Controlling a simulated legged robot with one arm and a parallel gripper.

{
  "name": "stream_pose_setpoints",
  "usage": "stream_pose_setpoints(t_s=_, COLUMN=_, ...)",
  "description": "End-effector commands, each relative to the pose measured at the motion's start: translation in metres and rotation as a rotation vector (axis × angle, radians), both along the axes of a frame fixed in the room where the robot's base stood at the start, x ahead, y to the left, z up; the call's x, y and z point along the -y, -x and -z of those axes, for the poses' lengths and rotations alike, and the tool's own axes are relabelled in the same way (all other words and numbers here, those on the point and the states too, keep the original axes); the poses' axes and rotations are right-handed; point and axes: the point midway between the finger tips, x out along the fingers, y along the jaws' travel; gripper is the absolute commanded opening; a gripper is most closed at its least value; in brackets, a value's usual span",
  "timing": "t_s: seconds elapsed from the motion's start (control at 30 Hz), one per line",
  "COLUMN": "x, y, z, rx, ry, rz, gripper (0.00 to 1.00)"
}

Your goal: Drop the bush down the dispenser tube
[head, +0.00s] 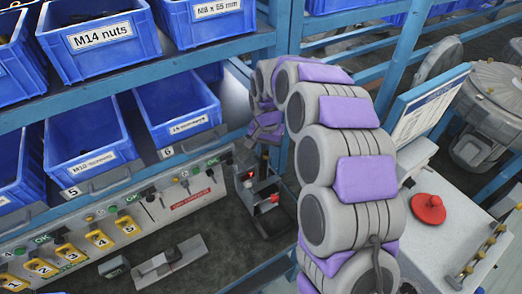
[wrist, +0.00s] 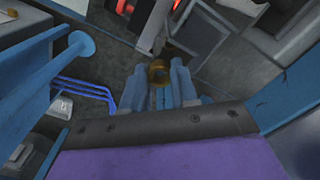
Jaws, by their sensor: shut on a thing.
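The bush (wrist: 158,72) is a small bronze-brown ring in the wrist view. My gripper (wrist: 159,76) is shut on it, with one blue-grey finger on each side of it. In the head view my arm's far end is beside the shelf post above the bench, and the fingers and bush cannot be made out there. A blue rod with a wider round end (wrist: 80,45) is left of the gripper in the wrist view, apart from it. I cannot tell whether it is the dispenser tube.
A black fixture with red parts (head: 262,197) stands on the dark bench below my arm's end. Blue bins (head: 178,112) and a control panel (head: 130,215) are at left. A grey metal block (head: 170,262) lies on the bench.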

Motion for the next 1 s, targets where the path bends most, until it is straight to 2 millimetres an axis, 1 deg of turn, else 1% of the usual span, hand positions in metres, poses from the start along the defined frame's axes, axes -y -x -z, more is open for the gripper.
stream_pose_setpoints(t_s=0.3, x=-0.009, y=0.0, z=0.001, rx=0.001, ry=0.008, rz=0.0, gripper=0.0)
stream_pose_setpoints(t_s=0.73, x=-0.009, y=0.0, z=0.0, rx=0.0, ry=0.001, rz=0.0, gripper=0.0)
stream_pose_setpoints(t_s=1.0, x=-0.019, y=-0.001, z=0.001, rx=0.001, ry=0.006, rz=-0.001, gripper=0.0)
